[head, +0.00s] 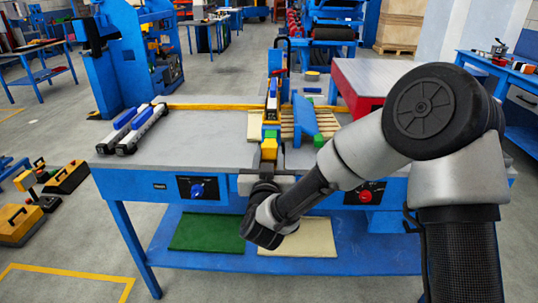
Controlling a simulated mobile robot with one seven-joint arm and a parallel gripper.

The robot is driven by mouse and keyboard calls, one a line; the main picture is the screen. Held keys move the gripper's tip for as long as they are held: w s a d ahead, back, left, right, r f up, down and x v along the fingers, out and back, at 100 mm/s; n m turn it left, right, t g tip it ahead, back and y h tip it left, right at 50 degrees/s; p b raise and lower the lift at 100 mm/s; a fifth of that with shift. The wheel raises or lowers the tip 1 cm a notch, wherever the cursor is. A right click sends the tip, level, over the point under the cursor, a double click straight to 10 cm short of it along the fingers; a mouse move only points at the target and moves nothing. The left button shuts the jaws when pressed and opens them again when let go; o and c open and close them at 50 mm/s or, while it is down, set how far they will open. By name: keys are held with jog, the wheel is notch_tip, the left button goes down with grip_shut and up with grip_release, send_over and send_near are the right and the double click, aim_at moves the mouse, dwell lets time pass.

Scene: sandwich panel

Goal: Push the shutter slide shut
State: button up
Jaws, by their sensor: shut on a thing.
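My gripper (263,188) is at the middle of the blue bench's front panel (225,189), between a blue knob and a red knob. My black wrist covers most of it from this view. It is shut on the shutter slide at that spot. The fingers and most of the slide are hidden, so how far the slide stands open cannot be seen. A pale grey plate (289,182) shows to the right of my gripper at the bench edge.
The blue knob (197,189) and red knob (365,196) flank my wrist. On the bench top (205,137) stand a machine with a yellow block (269,149), a wooden pallet (290,127) and two long bars (134,129). My arm crosses the right side.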

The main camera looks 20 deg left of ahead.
aim_at(269, 153)
jog(key=shift+w, duration=0.1)
jog(key=shift+b+x, duration=0.55)
jog(key=shift+x, duration=1.75)
jog(key=o, duration=0.9)
jog(key=shift+b+v, duration=0.55)
jog(key=shift+v, duration=4)
jog(key=shift+r, duration=0.1)
